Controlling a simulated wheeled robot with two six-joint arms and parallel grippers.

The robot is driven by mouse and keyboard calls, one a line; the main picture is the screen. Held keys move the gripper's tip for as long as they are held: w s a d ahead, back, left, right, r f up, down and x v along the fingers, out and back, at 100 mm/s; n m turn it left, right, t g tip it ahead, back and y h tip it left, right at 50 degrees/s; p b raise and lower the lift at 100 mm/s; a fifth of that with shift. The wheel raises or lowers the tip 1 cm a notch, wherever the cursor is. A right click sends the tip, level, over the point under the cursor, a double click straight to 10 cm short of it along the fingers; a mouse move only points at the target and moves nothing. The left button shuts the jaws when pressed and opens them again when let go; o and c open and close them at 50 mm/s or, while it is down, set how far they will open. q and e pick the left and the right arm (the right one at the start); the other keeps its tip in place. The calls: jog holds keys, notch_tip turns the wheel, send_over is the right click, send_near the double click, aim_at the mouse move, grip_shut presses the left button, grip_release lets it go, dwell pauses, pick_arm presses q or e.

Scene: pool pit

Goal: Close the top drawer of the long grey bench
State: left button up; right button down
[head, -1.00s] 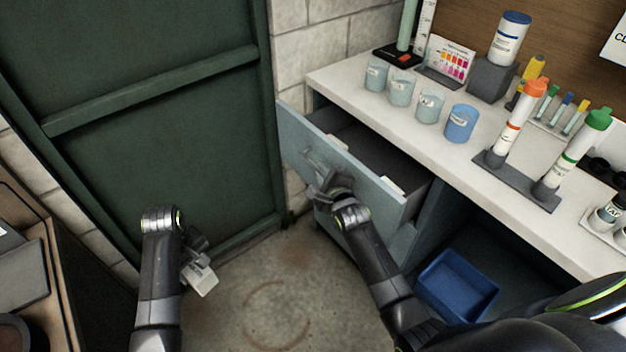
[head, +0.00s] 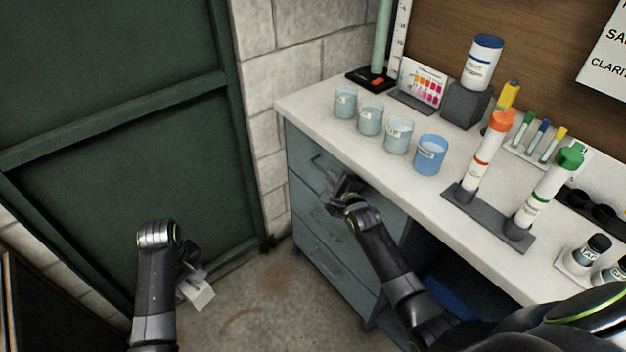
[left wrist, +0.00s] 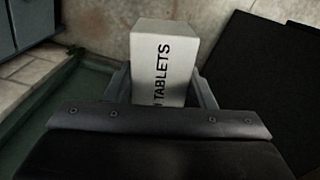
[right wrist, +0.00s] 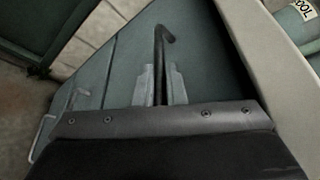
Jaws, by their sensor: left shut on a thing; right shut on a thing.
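The long grey bench (head: 425,200) has a white top and a blue-grey drawer stack at its left end. Its top drawer (head: 300,150) now sits flush with the front, with no gap showing. My right gripper (head: 343,188) is at the right part of that drawer's bar handle (head: 322,165). In the right wrist view its fingers (right wrist: 160,85) are shut around the handle (right wrist: 160,50). My left gripper (head: 192,280) is off to the left over the floor, shut on a white box (head: 197,293). The box (left wrist: 163,65) reads "TABLETS" in the left wrist view.
Several cups (head: 398,135), a colour chart (head: 422,85) and tall capped tubes (head: 480,160) stand on the bench top. A dark green door (head: 110,120) is at left. Lower drawers (head: 330,255) look shut. A blue bin (head: 450,295) is partly hidden under the bench.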

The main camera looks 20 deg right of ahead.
jog(key=shift+d, duration=0.1)
jog(key=c, duration=1.8)
grip_release()
jog(key=o, duration=0.3)
jog(key=shift+w+d, duration=0.1)
jog(key=shift+d, duration=0.15)
jog(key=shift+a, duration=0.15)
jog(key=shift+s, duration=0.3)
jog(key=p+v, duration=0.1)
jog(key=v, duration=1)
jog(key=shift+s+r, duration=0.1)
jog(key=shift+s, duration=0.1)
